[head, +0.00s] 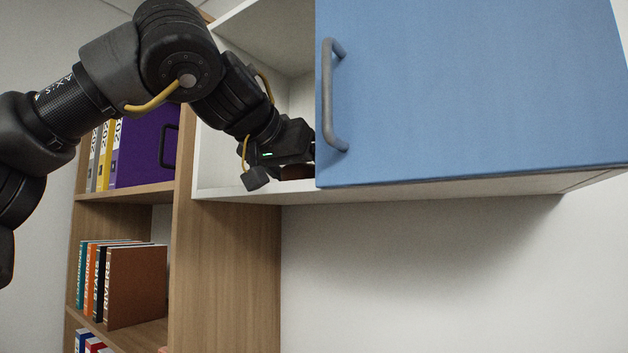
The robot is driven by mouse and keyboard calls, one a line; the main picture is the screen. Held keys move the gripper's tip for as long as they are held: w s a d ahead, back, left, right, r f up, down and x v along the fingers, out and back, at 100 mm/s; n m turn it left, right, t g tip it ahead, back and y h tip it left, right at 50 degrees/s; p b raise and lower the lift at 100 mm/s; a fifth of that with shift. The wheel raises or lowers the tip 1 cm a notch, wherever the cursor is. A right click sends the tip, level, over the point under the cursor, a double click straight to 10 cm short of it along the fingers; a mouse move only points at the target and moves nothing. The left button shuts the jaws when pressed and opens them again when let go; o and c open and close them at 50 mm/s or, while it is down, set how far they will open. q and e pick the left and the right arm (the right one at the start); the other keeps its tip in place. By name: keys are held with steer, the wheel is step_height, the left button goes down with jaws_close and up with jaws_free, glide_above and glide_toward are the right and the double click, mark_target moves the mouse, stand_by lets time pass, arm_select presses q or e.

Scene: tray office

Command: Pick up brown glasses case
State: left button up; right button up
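A small piece of a dark brown thing (297,173), perhaps the brown glasses case, shows on the floor of the white wall cabinet, just left of the blue door's edge. Most of it is hidden behind the door and my gripper. My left gripper (302,150) reaches into the cabinet's open left part, just above and against the view of the brown thing. Its fingertips are hidden behind the blue door, so I cannot tell if they are open, shut or touching it. My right gripper is not in view.
The blue door (470,90) with a grey handle (331,95) covers the cabinet's right part. The white cabinet (235,192) has a side wall left of my wrist. A wooden shelf (228,270) with books and binders stands at left. The wall below the cabinet is clear.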

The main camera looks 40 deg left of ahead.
arm_select(q)
steer(key=shift+w+a+f, duration=0.15)
steer(key=shift+w+f, duration=0.1)
steer(key=shift+w, duration=0.35)
steer(key=shift+s, duration=0.15)
steer(key=shift+r, duration=0.1)
steer(key=shift+c, duration=0.9)
steer(key=c, duration=0.9)
steer(key=shift+r, duration=0.15)
